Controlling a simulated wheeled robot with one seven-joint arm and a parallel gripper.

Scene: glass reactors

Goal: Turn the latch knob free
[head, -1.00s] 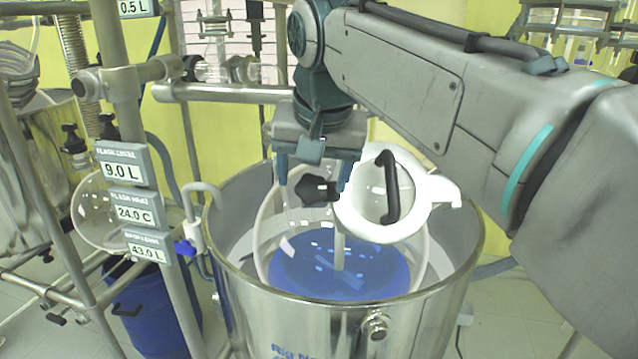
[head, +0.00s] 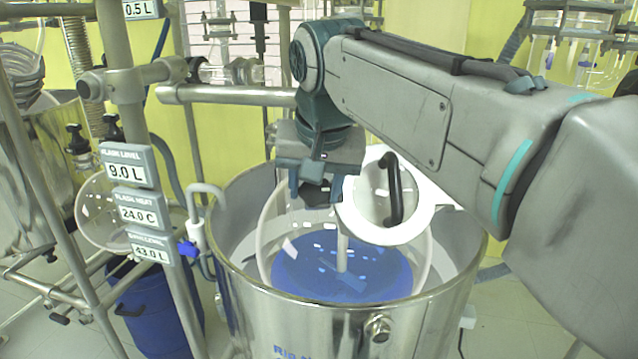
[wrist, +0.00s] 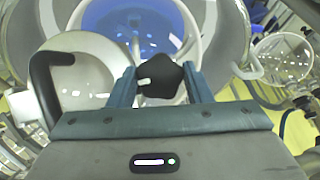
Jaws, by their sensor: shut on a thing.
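The latch knob (wrist: 159,82) is black and lobed. In the wrist view it sits between the two blue-grey fingers of my gripper (wrist: 165,84), which are shut on it. In the head view my gripper (head: 317,190) points down over the vessel's opening, and the knob (head: 316,194) shows dark between its fingers. A round white lid (head: 424,215) with a black curved handle (head: 394,190) stands tilted just right of the knob. The lid also shows at the left of the wrist view (wrist: 85,92).
Below is a glass flask with blue liquid (head: 340,268) inside a large steel vessel (head: 345,325). Display signs (head: 130,165) hang on a metal post at the left. A horizontal metal bar (head: 230,94) runs behind my gripper.

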